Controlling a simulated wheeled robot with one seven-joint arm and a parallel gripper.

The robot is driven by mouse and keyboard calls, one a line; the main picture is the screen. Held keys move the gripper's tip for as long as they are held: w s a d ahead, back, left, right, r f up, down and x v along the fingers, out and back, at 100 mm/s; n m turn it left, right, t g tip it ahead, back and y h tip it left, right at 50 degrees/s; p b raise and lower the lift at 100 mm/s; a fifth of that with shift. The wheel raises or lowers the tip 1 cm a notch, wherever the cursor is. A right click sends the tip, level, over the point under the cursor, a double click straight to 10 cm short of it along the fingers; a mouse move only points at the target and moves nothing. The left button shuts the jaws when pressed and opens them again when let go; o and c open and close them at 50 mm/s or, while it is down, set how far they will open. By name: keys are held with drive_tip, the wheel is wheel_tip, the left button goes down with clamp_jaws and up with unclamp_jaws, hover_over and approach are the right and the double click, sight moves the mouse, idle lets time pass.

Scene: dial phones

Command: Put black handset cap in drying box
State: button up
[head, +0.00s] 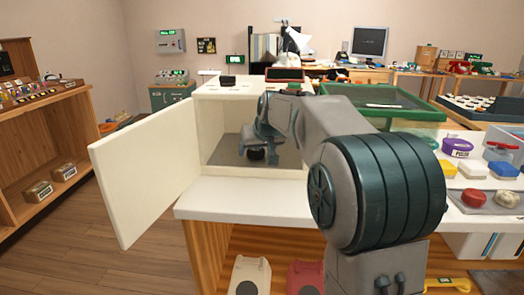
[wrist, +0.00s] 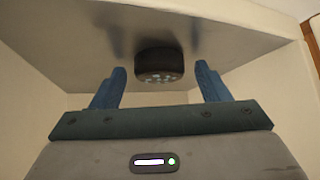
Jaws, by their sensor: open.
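The black handset cap (head: 256,154) is a short dark round piece on the grey floor of the white drying box (head: 240,184). The box stands on the counter with its door (head: 142,170) swung wide open to the left. My gripper (head: 255,142) is inside the box, just above the cap. In the wrist view, the black cap (wrist: 160,63) shows between and just beyond the blue fingertips, with a gap on both sides. My gripper (wrist: 160,75) is open and holds nothing. My arm hides the right part of the box opening.
A black round piece (head: 228,82) sits on the box top. A green-framed tray (head: 385,101) is behind my arm. Coloured caps (head: 472,169) and a purple tub (head: 457,147) are at the right. The counter strip (head: 245,198) before the box is clear.

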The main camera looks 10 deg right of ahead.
drive_tip(key=p+v, duration=0.1)
drive_tip(key=v, duration=0.5)
drive_tip(key=shift+s+f, duration=0.1)
drive_tip(key=shift+f, duration=0.05)
drive_tip(key=s+d+p, duration=0.1)
drive_tip(key=s, duration=1)
drive_tip(key=shift+d+f, duration=0.2)
drive_tip(key=shift+s+f, duration=0.1)
drive_tip(key=shift+s, duration=0.05)
